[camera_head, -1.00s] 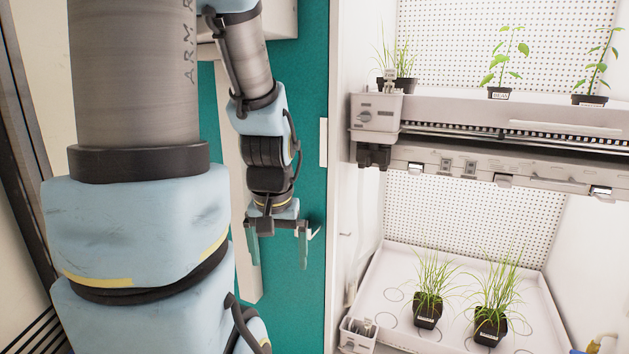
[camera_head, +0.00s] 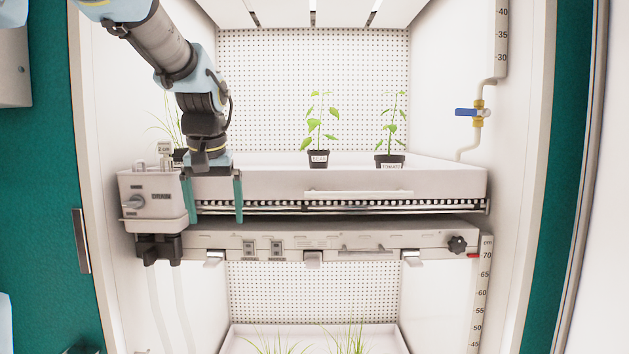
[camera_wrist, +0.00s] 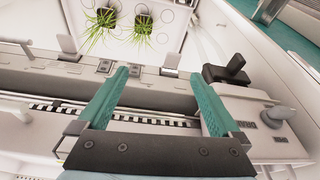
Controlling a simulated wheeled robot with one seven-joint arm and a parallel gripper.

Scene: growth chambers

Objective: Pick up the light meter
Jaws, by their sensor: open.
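My gripper (camera_head: 213,208) is open, with two teal fingers pointing down in front of the left end of the upper shelf tray (camera_head: 270,184). In the wrist view the open gripper (camera_wrist: 160,76) has nothing between its fingers. I cannot pick out the light meter with certainty in either view. A small pale device (camera_head: 165,149) stands on top of the control box at the tray's left end, just left of my gripper; I cannot tell what it is. My arm hides part of the upper tray's left side.
The control box (camera_head: 157,200) has a knob and a black fitting below. Two potted seedlings (camera_head: 318,158) (camera_head: 389,160) stand on the upper tray. Grassy pots (camera_wrist: 143,22) are on the lower level. A lower shelf bar (camera_head: 330,241) and a blue-handled valve (camera_head: 468,112) also show.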

